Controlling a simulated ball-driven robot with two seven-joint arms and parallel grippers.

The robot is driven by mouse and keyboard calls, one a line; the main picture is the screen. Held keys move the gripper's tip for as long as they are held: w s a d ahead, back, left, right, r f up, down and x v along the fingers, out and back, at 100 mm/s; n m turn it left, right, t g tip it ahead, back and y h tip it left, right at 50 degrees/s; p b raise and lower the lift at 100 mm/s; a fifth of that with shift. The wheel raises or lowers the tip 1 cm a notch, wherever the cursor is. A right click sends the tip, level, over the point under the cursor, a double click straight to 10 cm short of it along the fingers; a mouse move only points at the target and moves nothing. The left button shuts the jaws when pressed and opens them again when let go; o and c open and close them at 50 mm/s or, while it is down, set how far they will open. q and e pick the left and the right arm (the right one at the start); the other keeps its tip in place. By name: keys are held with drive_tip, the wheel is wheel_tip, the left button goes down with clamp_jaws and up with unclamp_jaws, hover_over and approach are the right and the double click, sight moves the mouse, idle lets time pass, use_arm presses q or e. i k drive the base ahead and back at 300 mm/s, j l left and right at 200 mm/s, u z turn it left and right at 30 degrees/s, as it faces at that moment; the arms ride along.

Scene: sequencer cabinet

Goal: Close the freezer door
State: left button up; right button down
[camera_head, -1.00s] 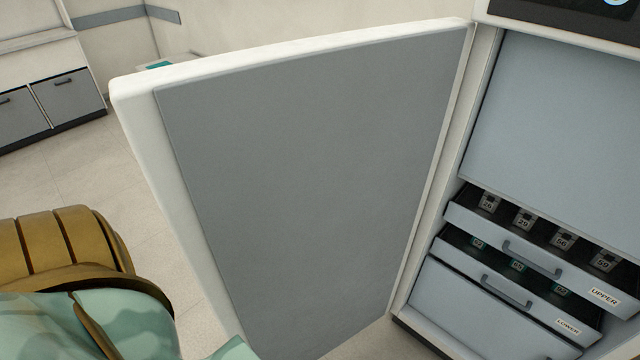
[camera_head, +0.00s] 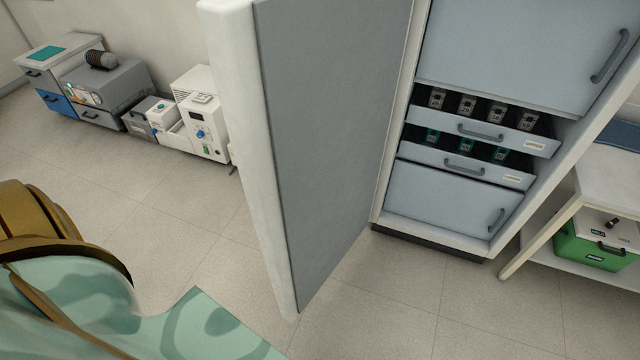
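The freezer door (camera_head: 325,140) stands wide open in the head view, its grey inner panel facing right and its white edge toward me. It is hinged on the left side of the white cabinet (camera_head: 398,110). Inside the cabinet are an upper drawer (camera_head: 490,137) and a lower drawer (camera_head: 480,172), both pulled out somewhat and holding small numbered items. Closed grey panels with handles sit above and below them. Part of my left arm shows at the lower left, apart from the door. Neither gripper is in view.
A table (camera_head: 612,190) with a green box (camera_head: 597,245) on its lower shelf stands right of the cabinet. Lab machines (camera_head: 203,115) line the floor at the back left. The floor (camera_head: 400,300) before the cabinet is clear.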

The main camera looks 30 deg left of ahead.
sight(307, 89)
drive_tip(key=j+z, duration=0.15)
drive_tip(key=j, duration=0.35)
drive_tip(key=k+j+z, duration=0.1)
drive_tip(key=j, duration=0.35)
drive_tip(key=k+j+z, duration=0.15)
drive_tip(key=j, duration=0.35)
drive_tip(key=i+j, duration=0.1)
drive_tip(key=j, duration=0.45)
drive_tip(key=i+j+z, duration=0.15)
drive_tip(key=j, duration=0.95)
drive_tip(key=z, duration=0.05)
